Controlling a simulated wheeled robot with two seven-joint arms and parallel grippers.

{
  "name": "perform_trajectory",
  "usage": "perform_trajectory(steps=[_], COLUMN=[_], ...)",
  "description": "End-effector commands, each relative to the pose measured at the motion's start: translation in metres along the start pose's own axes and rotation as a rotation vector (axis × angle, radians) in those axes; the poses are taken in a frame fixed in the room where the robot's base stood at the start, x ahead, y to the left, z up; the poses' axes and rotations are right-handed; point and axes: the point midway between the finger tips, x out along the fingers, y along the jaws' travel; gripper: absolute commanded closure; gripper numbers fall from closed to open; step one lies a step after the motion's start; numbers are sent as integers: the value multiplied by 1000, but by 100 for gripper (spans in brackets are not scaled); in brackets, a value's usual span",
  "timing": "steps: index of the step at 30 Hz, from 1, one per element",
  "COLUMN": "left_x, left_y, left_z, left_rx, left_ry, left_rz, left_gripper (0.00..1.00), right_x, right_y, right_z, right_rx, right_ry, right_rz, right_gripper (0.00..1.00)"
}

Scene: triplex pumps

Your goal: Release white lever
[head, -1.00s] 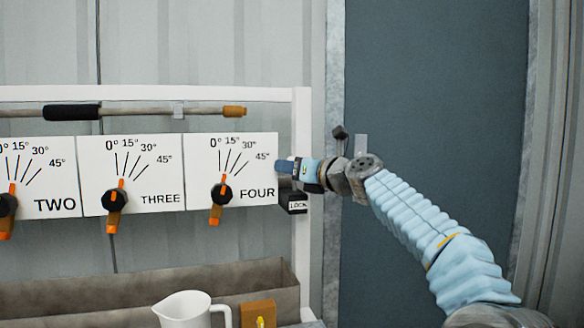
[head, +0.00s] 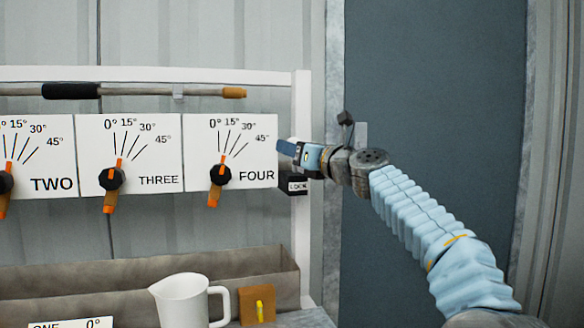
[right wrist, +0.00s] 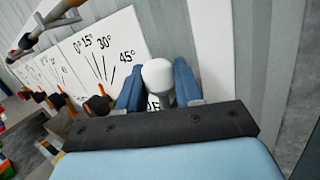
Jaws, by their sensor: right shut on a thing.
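My right gripper (head: 287,147) is at the right edge of the FOUR panel, just above the dark LOCK box (head: 294,184). In the right wrist view the white lever (right wrist: 158,76) has a rounded white end and stands between the two blue fingers of my right gripper (right wrist: 159,88). The gripper is shut on it. In the head view the lever is hidden by the gripper. My left gripper is not in view.
The FOUR panel (head: 252,155) carries a black and orange knob (head: 220,174); the THREE panel (head: 153,155) is to its left. A white frame post (head: 301,230) stands beside the gripper. Below are a white jug (head: 183,303) and an orange-brown block (head: 247,306).

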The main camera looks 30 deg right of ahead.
Motion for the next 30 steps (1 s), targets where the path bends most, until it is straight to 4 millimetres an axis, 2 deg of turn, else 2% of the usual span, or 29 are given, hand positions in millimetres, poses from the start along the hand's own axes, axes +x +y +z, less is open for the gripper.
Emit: perform_trajectory(steps=[1,3,12,21,30], left_x=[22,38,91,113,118], left_y=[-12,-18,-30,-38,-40], left_z=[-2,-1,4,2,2], left_rx=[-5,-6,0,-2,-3], left_ry=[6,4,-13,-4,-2], left_rz=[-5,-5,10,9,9], left_gripper=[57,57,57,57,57], right_x=[-4,-8,-18,-18,-18], right_y=[0,1,6,8,8], right_z=[-12,-12,-8,-4,-1], right_rx=[-15,-38,-135,-198,-220], right_ry=[-37,-89,-293,-424,-466], right_rz=[7,17,57,83,93], right_gripper=[100,100,100,100,100])
